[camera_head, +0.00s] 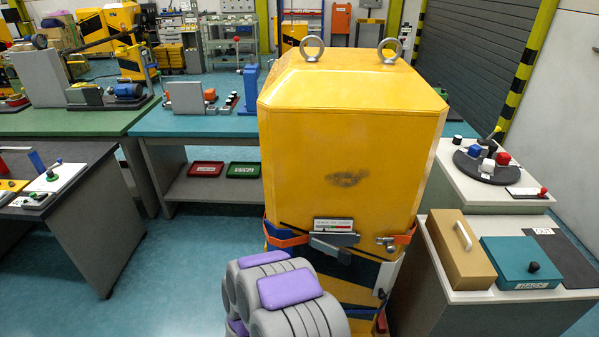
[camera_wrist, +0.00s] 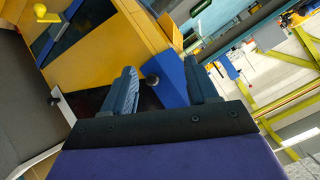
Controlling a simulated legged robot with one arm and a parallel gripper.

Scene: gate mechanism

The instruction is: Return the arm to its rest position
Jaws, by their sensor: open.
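My gripper (camera_wrist: 162,72) is open and empty in the wrist view, its two blue-grey fingers spread apart. A small dark round knob (camera_wrist: 151,80) shows between the fingers; I cannot tell its distance, and the fingers are not closed on it. Beyond them are yellow and blue panels (camera_wrist: 165,50), tilted in the view. In the head view, my grey arm with purple pads (camera_head: 290,287) is at the bottom centre, in front of a large yellow housing (camera_head: 350,150). The fingers cannot be made out there.
The yellow housing has two lifting rings (camera_head: 312,48) and a latch (camera_head: 332,240) low on its front. A bench with a tan box (camera_head: 458,250) and teal box (camera_head: 520,262) stands close on the right. Blue floor (camera_head: 185,270) is open at left, beside a grey desk (camera_head: 95,220).

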